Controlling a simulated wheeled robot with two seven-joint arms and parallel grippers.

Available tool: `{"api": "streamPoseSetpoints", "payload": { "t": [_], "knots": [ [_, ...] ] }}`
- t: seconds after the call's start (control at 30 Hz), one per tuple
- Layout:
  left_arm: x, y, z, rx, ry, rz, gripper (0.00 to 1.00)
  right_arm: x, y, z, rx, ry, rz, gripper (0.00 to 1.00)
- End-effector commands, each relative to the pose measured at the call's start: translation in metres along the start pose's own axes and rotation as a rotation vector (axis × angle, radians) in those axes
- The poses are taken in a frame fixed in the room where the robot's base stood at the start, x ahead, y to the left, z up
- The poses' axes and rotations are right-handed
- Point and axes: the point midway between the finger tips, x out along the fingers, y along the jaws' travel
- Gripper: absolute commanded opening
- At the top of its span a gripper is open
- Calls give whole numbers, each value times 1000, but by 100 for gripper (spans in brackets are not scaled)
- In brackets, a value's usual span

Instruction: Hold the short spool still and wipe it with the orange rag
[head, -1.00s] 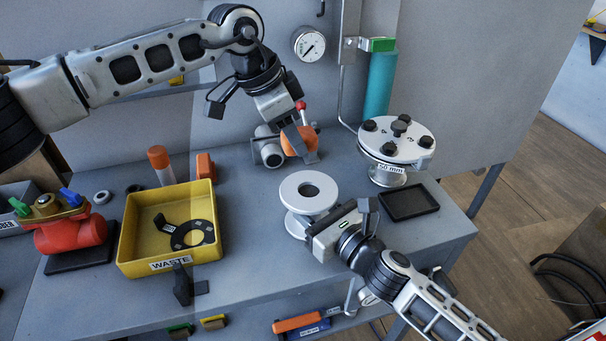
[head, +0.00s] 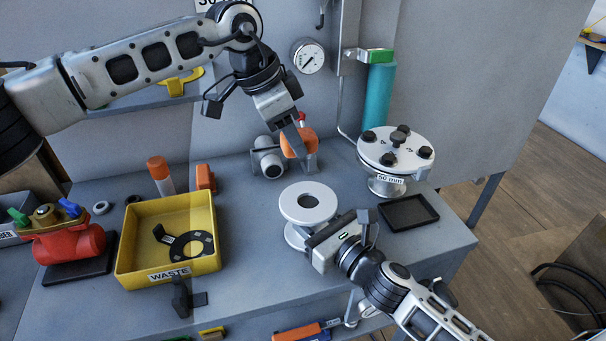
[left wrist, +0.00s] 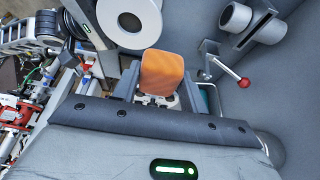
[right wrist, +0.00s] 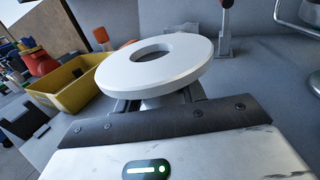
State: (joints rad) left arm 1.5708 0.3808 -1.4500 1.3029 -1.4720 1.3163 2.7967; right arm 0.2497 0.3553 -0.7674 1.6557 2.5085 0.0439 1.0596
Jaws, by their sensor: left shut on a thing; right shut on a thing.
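The short spool (head: 308,196) stands on the bench, a pale flanged piece with a round hole in its top flange. Its white flange also shows in the right wrist view (right wrist: 165,68). My right gripper (head: 312,240) is shut on the spool below the top flange; its fingertips are partly hidden by the flange. The orange rag (head: 297,143) is a small folded pad. My left gripper (head: 306,150) is shut on it, above the bench and behind the spool, apart from it. The rag also shows in the left wrist view (left wrist: 162,73).
A grey valve with a red-tipped lever (head: 268,157) is close beside the rag. A flange stack marked 50 mm (head: 396,150) and a black tray (head: 409,212) stand right. A yellow WASTE bin (head: 128,245) holding a black gasket and a red valve (head: 70,243) stand left.

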Motion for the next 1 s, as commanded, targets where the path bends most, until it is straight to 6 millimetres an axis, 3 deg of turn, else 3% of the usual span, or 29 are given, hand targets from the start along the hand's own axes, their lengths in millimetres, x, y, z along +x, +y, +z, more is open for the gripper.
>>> {"api": "streamPoseSetpoints", "payload": {
  "t": [0.03,0.1,0.47,0.57,1.0],
  "knots": [
    [0,0,0,0,0,0,25,0,0,1,0,-3,0,46],
    [0,0,0,0,0,0,25,0,0,1,0,-3,0,65],
    [0,0,0,0,0,0,25,-5,0,-2,1,4,-1,66],
    [0,0,0,0,0,0,25,-17,-1,-2,2,4,-2,66],
    [0,0,0,0,0,0,25,-104,0,-1,4,1,-1,66]
  ]
}}
